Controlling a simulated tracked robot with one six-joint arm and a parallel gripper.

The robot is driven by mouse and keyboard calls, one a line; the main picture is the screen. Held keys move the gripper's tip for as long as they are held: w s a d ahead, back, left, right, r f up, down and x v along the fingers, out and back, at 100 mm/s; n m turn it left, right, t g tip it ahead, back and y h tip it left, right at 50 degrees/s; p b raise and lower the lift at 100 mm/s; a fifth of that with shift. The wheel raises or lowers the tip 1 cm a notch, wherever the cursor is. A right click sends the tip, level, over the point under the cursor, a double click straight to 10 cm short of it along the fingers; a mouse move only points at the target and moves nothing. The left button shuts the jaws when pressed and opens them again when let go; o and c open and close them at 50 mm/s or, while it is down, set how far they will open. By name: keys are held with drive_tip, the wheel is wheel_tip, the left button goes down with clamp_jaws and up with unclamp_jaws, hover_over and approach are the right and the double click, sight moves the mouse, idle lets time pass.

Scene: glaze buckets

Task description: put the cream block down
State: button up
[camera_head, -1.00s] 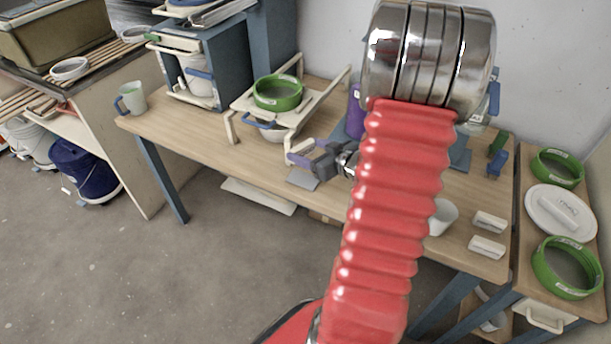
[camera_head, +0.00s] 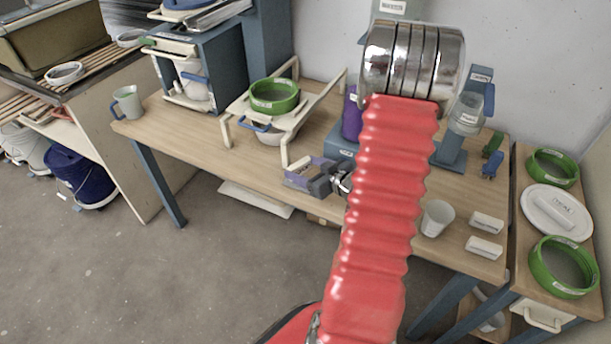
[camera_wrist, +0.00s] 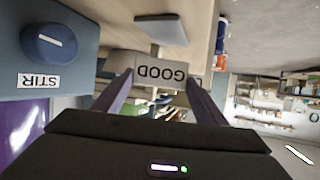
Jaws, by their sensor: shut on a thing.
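The cream block, labelled GOOD, shows in the wrist view (camera_wrist: 160,72) between my two purple finger pads, its label upside down. My gripper (camera_head: 308,172) is shut on it. In the head view the gripper and block appear in front of the table's front edge. The block is small and partly covered by the fingers there. It looks held up, with no clear contact below. A flat grey pad (camera_wrist: 162,28) lies beyond the block in the wrist view. My red arm hides part of the table's middle.
The wooden table (camera_head: 200,135) bears a cream stand with a green ring (camera_head: 274,96). A purple container (camera_head: 352,118) stands behind my gripper. A white cup (camera_head: 437,218) and two pale labelled blocks, one nearer (camera_head: 484,247), one farther (camera_head: 487,222), are at the right. A STIR knob (camera_wrist: 48,40) is close at left.

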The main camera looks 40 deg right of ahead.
sight(302, 174)
drive_tip(key=shift+f, duration=1.7)
drive_tip(key=shift+f, duration=0.1)
drive_tip(key=o, duration=1)
drive_tip(key=shift+o, duration=0.2)
drive_tip(key=shift+s+r, duration=0.35)
drive_tip(key=shift+s, duration=0.1)
drive_tip(key=v, duration=1.1)
